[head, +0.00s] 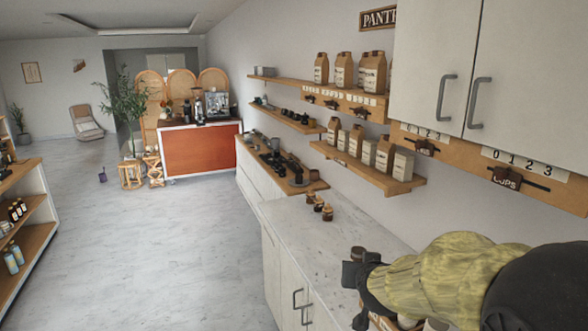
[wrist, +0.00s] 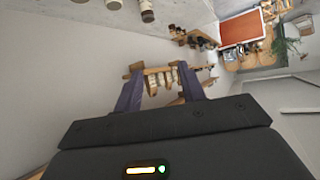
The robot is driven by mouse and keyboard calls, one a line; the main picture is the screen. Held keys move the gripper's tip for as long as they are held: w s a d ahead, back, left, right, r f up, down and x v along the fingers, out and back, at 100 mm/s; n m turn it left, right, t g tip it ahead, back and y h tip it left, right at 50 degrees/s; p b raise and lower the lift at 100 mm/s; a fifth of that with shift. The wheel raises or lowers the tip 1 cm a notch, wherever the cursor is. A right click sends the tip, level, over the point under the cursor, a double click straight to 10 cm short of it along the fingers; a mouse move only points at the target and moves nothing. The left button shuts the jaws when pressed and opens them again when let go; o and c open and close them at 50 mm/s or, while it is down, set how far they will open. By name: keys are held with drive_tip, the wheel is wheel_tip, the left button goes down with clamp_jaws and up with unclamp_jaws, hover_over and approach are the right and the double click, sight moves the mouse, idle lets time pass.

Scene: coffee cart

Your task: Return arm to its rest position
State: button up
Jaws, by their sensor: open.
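My gripper (head: 358,289) is at the lower right of the head view, at the end of my arm with its yellow-green sleeve. It is over the near part of the pale counter (head: 330,234). In the wrist view my gripper (wrist: 162,78) has its two dark fingers apart, with nothing held between them. The wall shelf with bags shows in the gap, well beyond the fingers.
White wall cabinets (head: 505,60) hang at the upper right. Wall shelves (head: 368,172) with paper bags run along the wall. Small jars (head: 318,205) stand on the counter. The orange-fronted coffee cart (head: 202,150) is at the back. The floor (head: 170,240) to the left is clear.

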drive_tip(key=s+f+g, duration=0.4)
drive_tip(key=s+f, duration=0.2)
drive_tip(key=s, duration=0.3)
drive_tip(key=s+f+n+g+y, duration=0.1)
drive_tip(key=s+f+g, duration=0.4)
drive_tip(key=s, duration=0.5)
wheel_tip(320, 180, down, 2)
drive_tip(key=shift+s+a+f+n, duration=0.15)
drive_tip(key=shift+s+f+n, duration=0.05)
drive_tip(key=shift+f+n, duration=0.1)
idle(0.7)
